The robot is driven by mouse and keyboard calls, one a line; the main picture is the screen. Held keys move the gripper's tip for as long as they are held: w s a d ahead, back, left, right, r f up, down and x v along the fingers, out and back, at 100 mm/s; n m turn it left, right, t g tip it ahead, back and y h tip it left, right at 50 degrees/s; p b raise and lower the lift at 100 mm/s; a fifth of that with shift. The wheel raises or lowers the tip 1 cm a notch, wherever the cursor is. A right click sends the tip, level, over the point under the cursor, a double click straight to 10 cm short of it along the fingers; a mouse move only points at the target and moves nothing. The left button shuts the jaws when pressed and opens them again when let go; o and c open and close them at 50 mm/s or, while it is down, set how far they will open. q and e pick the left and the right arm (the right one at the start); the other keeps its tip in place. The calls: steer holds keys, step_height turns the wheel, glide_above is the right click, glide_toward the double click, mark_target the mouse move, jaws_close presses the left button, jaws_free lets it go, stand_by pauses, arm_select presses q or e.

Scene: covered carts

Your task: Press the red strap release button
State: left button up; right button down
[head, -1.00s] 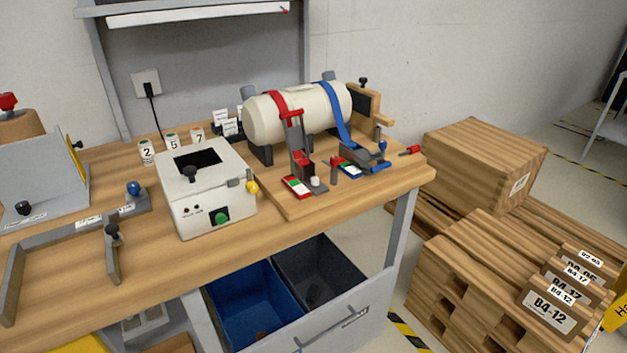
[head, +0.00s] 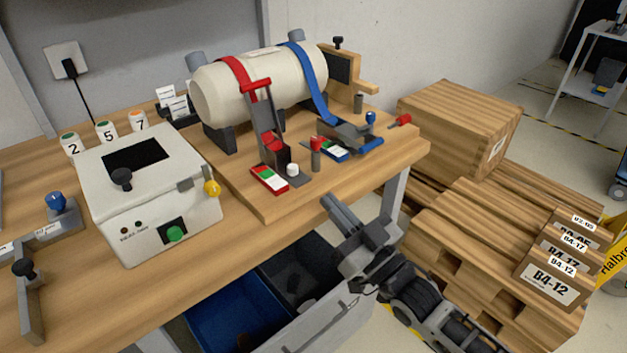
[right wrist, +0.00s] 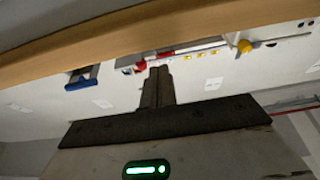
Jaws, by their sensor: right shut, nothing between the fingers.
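A red strap (head: 236,78) and a blue strap (head: 312,88) run over a cream cylinder (head: 262,82) on a wooden board. The red strap runs down to a tilted grey buckle with a red part (head: 272,146). A white round knob (head: 292,170) and a red-topped grey post (head: 316,146) stand beside it; which red part is the release button I cannot tell. My right gripper (head: 329,202) is shut and empty, off the table's front edge, in front of and to the right of the buckle. In the right wrist view its fingers (right wrist: 159,74) are together. My left gripper is not visible.
The table's wooden edge (right wrist: 120,38) crosses the right wrist view. Below are a blue bin (head: 235,306) and a dark bin. Wooden crates (head: 470,135) and pallets stand at right.

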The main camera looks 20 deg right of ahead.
mark_target(301, 180)
steer(key=p+x, duration=0.1)
steer(key=x, duration=0.8)
steer(key=shift+w+a+r, duration=0.1)
steer(key=shift+w, duration=0.15)
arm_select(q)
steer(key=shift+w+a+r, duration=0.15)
